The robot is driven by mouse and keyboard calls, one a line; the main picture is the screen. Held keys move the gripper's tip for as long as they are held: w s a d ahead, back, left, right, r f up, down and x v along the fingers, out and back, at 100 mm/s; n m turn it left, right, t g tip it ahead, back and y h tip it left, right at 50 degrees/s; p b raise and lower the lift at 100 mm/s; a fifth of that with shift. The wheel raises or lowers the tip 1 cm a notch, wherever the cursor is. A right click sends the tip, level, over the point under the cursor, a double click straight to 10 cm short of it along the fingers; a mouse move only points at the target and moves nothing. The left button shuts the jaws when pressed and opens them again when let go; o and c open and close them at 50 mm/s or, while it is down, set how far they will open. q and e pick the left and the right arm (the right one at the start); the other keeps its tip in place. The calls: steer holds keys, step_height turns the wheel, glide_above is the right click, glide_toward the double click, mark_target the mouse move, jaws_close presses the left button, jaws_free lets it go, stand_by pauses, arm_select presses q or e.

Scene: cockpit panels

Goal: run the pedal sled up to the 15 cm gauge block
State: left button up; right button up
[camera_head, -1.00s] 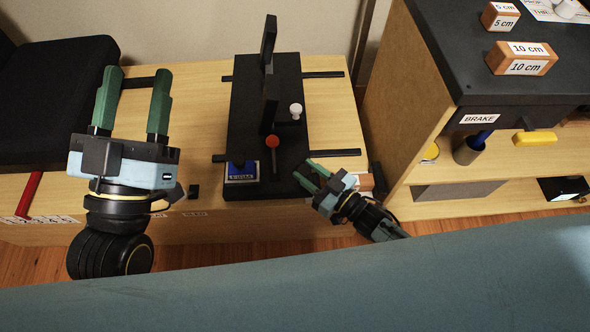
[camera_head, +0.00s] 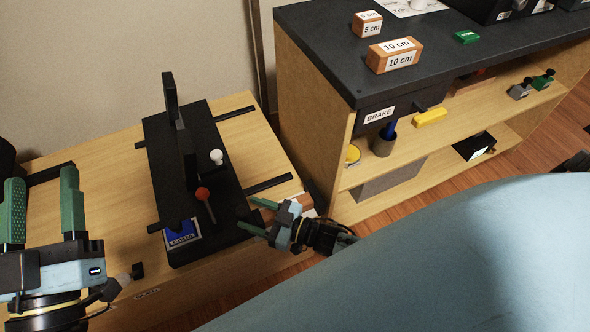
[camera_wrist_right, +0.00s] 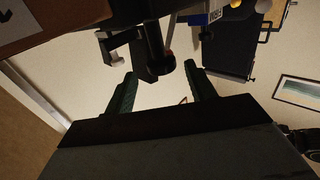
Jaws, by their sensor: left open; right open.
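The black pedal sled (camera_head: 165,160) sits across dark rails on the wooden bench, with upright pedal plates (camera_head: 171,95), a red-knobbed lever (camera_head: 203,194), a white knob (camera_head: 217,157) and a blue labelled piece (camera_head: 181,235) at its near end. My right gripper (camera_head: 250,214) is open beside the sled's near right side; its fingers also show apart in the right wrist view (camera_wrist_right: 160,88). An orange-brown block with a white label (camera_head: 304,201) lies just behind it, partly hidden; its marking is unreadable. My left gripper (camera_head: 41,190) is open and empty over the bench's left part.
On the black cabinet top to the right are a 5 cm block (camera_head: 367,25) and a 10 cm block (camera_head: 394,56). Below are a BRAKE drawer (camera_head: 380,114), a grey cup (camera_head: 384,144) and a yellow piece (camera_head: 430,117). The bench left of the sled is mostly clear.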

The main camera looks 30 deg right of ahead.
arm_select(q)
step_height(320, 180, down, 12)
steer(key=a+g+y+p, duration=0.2)
steer(key=g+y, duration=0.1)
steer(key=g, duration=0.5)
steer(key=shift+s+a+p, duration=0.15)
steer(key=shift+p, duration=0.25)
arm_select(e)
steer(key=v, duration=1.2)
arm_select(q)
steer(key=shift+r, duration=0.15)
